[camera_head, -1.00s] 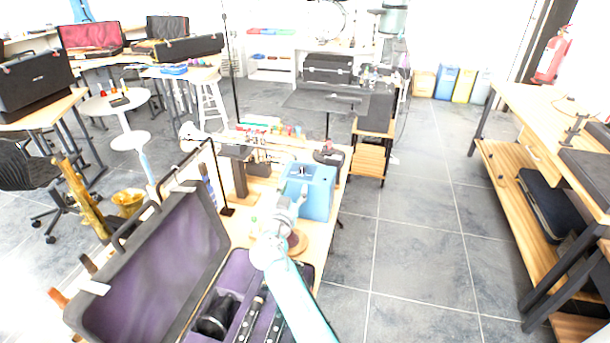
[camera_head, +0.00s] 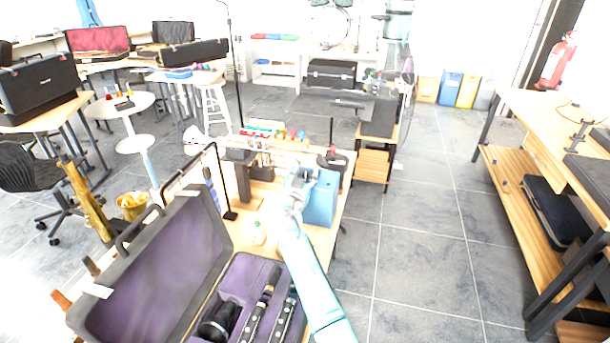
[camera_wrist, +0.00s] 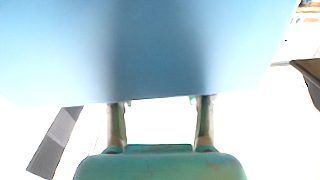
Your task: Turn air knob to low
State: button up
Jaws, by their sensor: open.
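A blue box-shaped device (camera_head: 321,200) stands on the wooden workbench, in the middle of the head view. My gripper (camera_head: 300,176) is right at its near left side, and my arm hides part of the box. In the wrist view a plain blue face (camera_wrist: 160,50) fills the upper half, very close. The two fingers of my gripper (camera_wrist: 160,110) are apart there with nothing between them, their tips at the lower edge of the blue face. I cannot tell whether they touch it. No air knob or marking can be made out in either view.
An open instrument case (camera_head: 235,285) with purple lining and black instrument parts lies at the bench's near end. A small bottle (camera_head: 257,233) and a black stand (camera_head: 229,214) are left of my arm. Open tiled floor (camera_head: 420,240) lies to the right.

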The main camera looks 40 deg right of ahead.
grip_shut()
jog(key=shift+s+d+f+n+t+y, duration=0.1)
jog(key=shift+s+d+n+t+y, duration=0.05)
jog(key=shift+n+t+y, duration=0.5)
jog(key=shift+f+n+t+y, duration=0.1)
jog(key=shift+n+t+y, duration=0.95)
jog(key=shift+y, duration=0.4)
jog(key=shift+n+t+y, duration=0.5)
jog(key=shift+n+y, duration=0.1)
jog(key=shift+y, duration=0.1)
